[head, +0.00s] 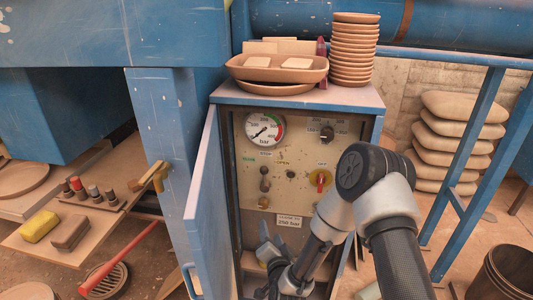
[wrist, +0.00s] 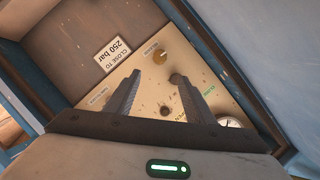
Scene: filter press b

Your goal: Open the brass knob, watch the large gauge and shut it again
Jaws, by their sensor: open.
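The brass knob (head: 263,202) is low on the left of the cabinet's beige panel, and it also shows in the wrist view (wrist: 160,57). The large gauge (head: 265,130) is at the panel's upper left, marked in bar with a red arc; its needle points to the lower left, near the low end. Part of it shows in the wrist view (wrist: 229,122). My gripper (head: 270,246) is open and empty in front of the cabinet, below the knob. In the wrist view its fingers (wrist: 156,76) point towards the panel; the knob shows just beyond their tips, apparently apart.
A dark-knobbed lever (head: 265,178) is just above the brass knob. A red knob on yellow (head: 320,180) and a small dial (head: 327,133) are on the right. The blue cabinet door (head: 203,215) stands open at left. Bowls (head: 353,50) stand on top.

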